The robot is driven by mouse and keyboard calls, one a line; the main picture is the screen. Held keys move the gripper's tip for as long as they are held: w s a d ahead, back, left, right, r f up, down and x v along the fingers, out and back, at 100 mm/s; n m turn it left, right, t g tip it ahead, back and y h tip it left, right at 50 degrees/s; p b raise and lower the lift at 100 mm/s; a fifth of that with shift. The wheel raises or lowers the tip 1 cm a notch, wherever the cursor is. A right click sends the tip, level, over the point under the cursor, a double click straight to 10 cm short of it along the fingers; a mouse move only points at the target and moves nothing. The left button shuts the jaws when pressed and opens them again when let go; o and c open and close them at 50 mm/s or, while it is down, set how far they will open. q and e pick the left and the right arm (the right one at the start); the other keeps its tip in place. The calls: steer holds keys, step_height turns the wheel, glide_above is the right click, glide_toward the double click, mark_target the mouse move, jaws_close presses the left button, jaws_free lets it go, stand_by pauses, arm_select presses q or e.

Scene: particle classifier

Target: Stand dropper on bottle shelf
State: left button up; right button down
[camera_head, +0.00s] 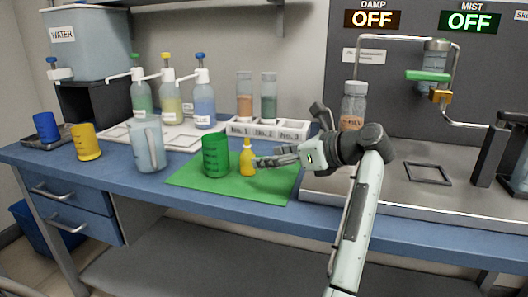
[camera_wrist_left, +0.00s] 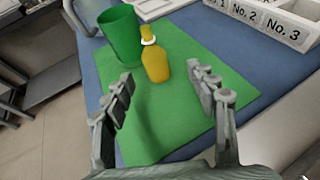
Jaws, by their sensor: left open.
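The dropper is a small yellow bottle with a narrow nozzle (camera_head: 247,161), upright on the green mat (camera_head: 188,180). It also shows in the left wrist view (camera_wrist_left: 156,63), ahead of and between the open fingers, with a white ring at its neck. My left gripper (camera_head: 272,157) is open and empty, level with the dropper's right side in the head view. A white rack labelled No. 1, No. 2 and No. 3 (camera_head: 267,131) stands behind the mat and holds two vials. A white tray (camera_head: 178,137) to its left carries pump bottles. I cannot tell which is the bottle shelf.
A green cup (camera_head: 216,155) stands close left of the dropper. A clear jug (camera_head: 149,147), a yellow cup (camera_head: 85,142) and a blue cup (camera_head: 46,127) are further left. A lidded jar (camera_head: 353,106) and grey apparatus stand behind and right of my arm.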

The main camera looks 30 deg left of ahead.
mark_target(252, 157)
arm_select(q)
steer(key=shift+w+a, duration=0.15)
steer(key=shift+a, duration=0.05)
steer(key=x, duration=0.2)
steer(key=p+x, duration=0.1)
steer(key=x, duration=0.1)
steer(key=s+x, duration=0.1)
steer(key=x, duration=0.1)
steer(key=shift+a+r, duration=0.25)
steer(key=shift+a, duration=0.05)
steer(key=shift+w+a+f, duration=0.15)
steer(key=shift+a+f, duration=0.15)
steer(key=shift+a, duration=0.15)
steer(key=c, duration=1.1)
arm_select(e)
steer(key=x, duration=0.3)
steer(key=shift+s+a+f, duration=0.1)
steer(key=shift+s+a, duration=0.15)
steer(key=shift+a, duration=0.05)
arm_select(q)
steer(key=shift+r, duration=0.6)
step_height(252, 157, up, 7)
steer(key=shift+r, duration=0.9)
arm_select(e)
steer(key=shift+r, duration=0.75)
